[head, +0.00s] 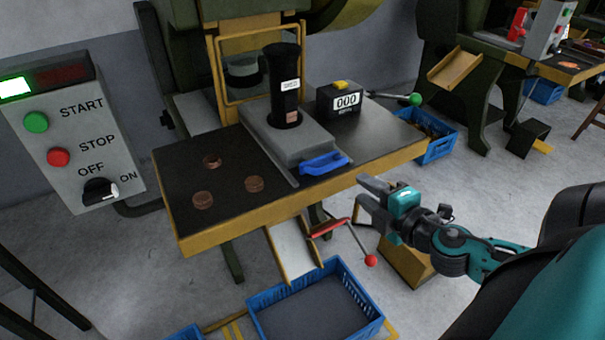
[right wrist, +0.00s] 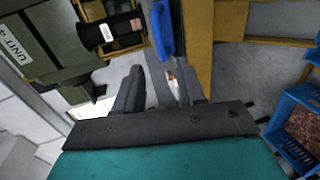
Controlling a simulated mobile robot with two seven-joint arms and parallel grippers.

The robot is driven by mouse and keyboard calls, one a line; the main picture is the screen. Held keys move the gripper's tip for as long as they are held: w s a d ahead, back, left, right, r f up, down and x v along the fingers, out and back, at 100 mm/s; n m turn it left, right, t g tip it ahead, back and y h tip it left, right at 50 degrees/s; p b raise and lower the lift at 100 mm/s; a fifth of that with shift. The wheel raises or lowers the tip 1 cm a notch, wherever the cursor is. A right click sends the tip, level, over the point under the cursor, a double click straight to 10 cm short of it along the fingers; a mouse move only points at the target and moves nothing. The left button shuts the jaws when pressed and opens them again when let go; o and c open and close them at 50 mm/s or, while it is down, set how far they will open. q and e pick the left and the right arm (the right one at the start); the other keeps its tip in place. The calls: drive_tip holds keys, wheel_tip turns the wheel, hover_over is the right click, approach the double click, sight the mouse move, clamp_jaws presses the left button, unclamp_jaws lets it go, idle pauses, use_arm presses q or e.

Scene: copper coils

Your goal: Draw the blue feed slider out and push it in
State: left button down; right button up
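The blue feed slider handle (head: 325,164) sits at the front end of a grey feed block (head: 290,140) on the press table. It also shows in the right wrist view (right wrist: 162,30), beyond the fingers. My right gripper (head: 363,190) is open and empty, just off the table's front right edge, to the right of the handle and lower in the picture. In the right wrist view its two fingers (right wrist: 160,85) are spread with nothing gripped. I see no contact with the handle. My left gripper is out of view.
A black tube (head: 284,85) stands on the feed block. A counter box (head: 340,101) and green-knobbed lever (head: 415,99) are behind right. A red-knobbed crank (head: 370,260) and blue crate (head: 375,325) are below.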

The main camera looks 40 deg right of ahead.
sight(333, 168)
drive_tip(key=b+x, duration=0.1)
drive_tip(key=x, duration=1)
drive_tip(key=shift+w+b, duration=0.2)
drive_tip(key=shift+b, duration=0.15)
drive_tip(key=shift+x, duration=0.8)
drive_tip(key=shift+s+f, duration=0.1)
clamp_jaws()
